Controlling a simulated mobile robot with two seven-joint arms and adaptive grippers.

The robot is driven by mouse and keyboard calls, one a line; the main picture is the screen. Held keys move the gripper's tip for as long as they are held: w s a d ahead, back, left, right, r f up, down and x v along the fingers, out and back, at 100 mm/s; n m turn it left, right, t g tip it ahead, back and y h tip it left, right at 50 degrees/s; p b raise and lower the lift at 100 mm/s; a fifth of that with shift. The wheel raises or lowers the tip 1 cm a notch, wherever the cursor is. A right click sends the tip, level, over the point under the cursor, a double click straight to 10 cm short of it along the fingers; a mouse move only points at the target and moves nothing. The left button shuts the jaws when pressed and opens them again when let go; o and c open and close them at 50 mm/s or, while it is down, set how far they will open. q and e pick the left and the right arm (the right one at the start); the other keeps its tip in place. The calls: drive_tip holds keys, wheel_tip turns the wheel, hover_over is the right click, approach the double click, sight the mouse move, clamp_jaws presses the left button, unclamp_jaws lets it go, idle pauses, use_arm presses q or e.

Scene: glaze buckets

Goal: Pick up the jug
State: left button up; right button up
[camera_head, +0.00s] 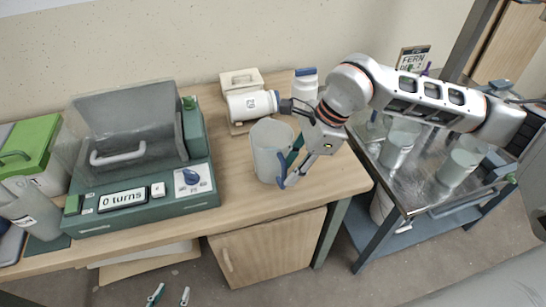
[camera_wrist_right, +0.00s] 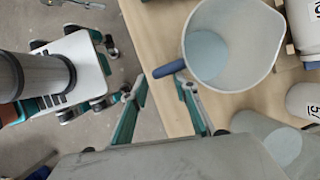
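The jug (camera_head: 268,148) is a pale grey open-topped vessel standing on the wooden table. It also shows from above in the right wrist view (camera_wrist_right: 232,45), with a blue handle (camera_wrist_right: 168,69) pointing toward my gripper. My right gripper (camera_head: 293,165) is beside the jug on its handle side. In the right wrist view its teal fingers (camera_wrist_right: 162,82) are apart, with the handle just at the gap between the tips; I see no clear contact. My left gripper (camera_head: 170,294) shows only as two separated teal-and-white fingertips low over the floor, its arm hidden.
A green machine (camera_head: 125,207) reading "0 turns" stands left of the jug. A white jar (camera_head: 250,105) lies on its side behind it, and a blue-lidded jar (camera_head: 306,84) stands near. A metal table (camera_head: 405,185) with several pale buckets is at the right.

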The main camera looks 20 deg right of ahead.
drive_tip(key=shift+x, duration=1.85)
drive_tip(key=shift+s+d, duration=0.1)
clamp_jaws()
drive_tip(key=shift+r, duration=0.15)
